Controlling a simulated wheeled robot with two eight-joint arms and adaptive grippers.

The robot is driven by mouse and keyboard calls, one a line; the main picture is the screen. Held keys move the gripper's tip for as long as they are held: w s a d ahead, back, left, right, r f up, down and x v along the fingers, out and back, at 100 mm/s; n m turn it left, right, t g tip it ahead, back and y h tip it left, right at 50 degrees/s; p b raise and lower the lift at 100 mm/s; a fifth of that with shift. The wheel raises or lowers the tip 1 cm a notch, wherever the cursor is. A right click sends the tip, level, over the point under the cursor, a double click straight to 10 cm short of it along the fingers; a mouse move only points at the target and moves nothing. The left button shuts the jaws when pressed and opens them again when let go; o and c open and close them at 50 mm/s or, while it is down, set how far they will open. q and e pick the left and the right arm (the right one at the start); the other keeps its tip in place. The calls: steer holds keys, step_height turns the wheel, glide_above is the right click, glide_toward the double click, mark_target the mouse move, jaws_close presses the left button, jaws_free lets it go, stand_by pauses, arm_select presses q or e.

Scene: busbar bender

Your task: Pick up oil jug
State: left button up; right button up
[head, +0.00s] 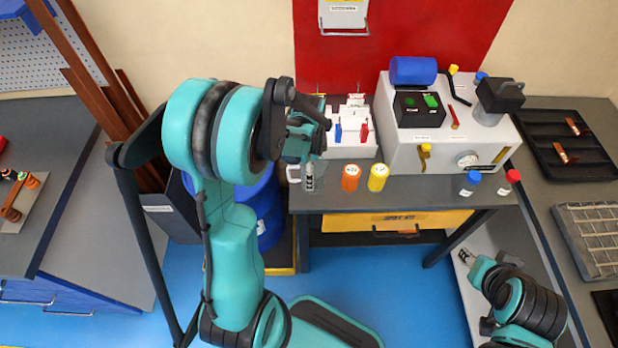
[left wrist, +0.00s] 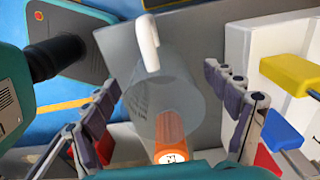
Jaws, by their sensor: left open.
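A clear, see-through jug with a white handle (left wrist: 148,42) stands on the grey bench in the left wrist view. Its body (left wrist: 165,85) lies between the two spread fingers of my left gripper (left wrist: 160,78), with a visible gap on each side. In the head view my left gripper (head: 308,178) points down at the bench's front left edge and largely hides the jug; a bit of the white handle (head: 293,173) shows. My right gripper (head: 466,257) is low at the right, away from the bench and empty; its finger opening is too small to judge.
An orange-capped bottle (head: 350,178) and a yellow one (head: 378,177) stand just right of my left gripper. A white block with blue and red levers (head: 352,140) stands behind. A grey machine (head: 440,140), blue-capped bottle (head: 470,183) and red-capped bottle (head: 508,183) are farther right.

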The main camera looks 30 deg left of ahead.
arm_select(q)
step_height(320, 180, down, 2)
steer(key=shift+f, duration=0.1)
steer(key=c, duration=1.3)
steer(key=shift+o, duration=0.2)
steer(key=shift+r, duration=0.2)
step_height(320, 180, up, 10)
steer(key=p, duration=0.4)
steer(key=w+d+r+n+b, duration=0.2)
steer(key=w+d+r+n, duration=0.1)
steer(key=d+n, duration=0.8)
steer(key=shift+r+n, duration=0.2)
steer(key=shift+n, duration=0.2)
